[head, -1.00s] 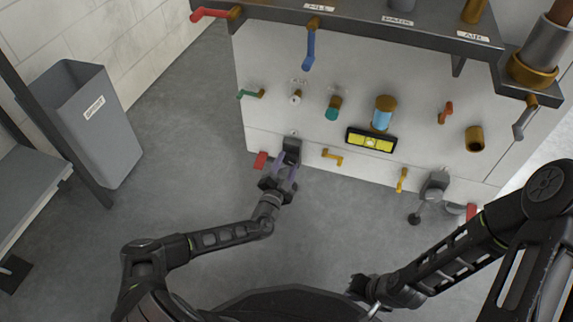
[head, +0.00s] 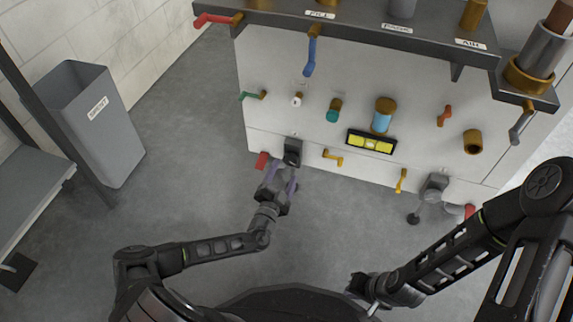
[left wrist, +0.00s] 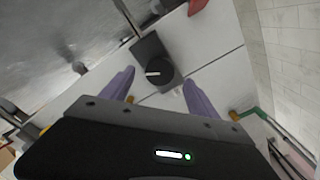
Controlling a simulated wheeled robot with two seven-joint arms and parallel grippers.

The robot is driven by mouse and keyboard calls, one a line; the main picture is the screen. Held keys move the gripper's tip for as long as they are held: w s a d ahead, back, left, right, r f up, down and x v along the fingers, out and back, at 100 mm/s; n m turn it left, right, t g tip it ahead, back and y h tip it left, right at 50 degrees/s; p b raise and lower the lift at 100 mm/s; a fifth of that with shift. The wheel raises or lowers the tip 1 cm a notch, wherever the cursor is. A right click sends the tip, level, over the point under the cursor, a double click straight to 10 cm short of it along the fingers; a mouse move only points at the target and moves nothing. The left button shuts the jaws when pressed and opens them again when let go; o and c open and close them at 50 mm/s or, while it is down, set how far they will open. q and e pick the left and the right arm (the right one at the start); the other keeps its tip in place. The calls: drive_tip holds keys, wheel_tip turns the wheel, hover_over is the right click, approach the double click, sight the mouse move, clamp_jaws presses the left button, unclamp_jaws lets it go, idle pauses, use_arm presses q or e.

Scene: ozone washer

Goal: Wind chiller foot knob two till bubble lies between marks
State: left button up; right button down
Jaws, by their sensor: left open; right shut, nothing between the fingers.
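A black foot knob with a white pointer line (left wrist: 160,72) sits on a dark bracket low on the cabinet front; its bracket shows in the head view (head: 292,150). My left gripper (head: 281,172) is open just in front of this knob. Its purple fingers stand on either side of the knob in the left wrist view (left wrist: 158,95), apart from it. A yellow spirit level (head: 371,142) is fixed to the cabinet; its bubble is too small to place against the marks. Another grey foot with a dark-ended lever (head: 432,192) is at the lower right. My right gripper (head: 362,287) is shut and empty, away from the cabinet.
The cabinet front (head: 270,75) carries several valves and handles, including a yellow handle (head: 333,157) and a red one (head: 262,160) near the knob. A grey bin (head: 85,140) stands at left. The floor before the cabinet is clear.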

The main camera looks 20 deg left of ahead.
use_arm(q)
drive_tip(key=s, duration=0.3)
drive_tip(key=shift+s+a+p, duration=0.15)
drive_tip(key=shift+s+p, duration=0.1)
drive_tip(key=shift+p, duration=0.15)
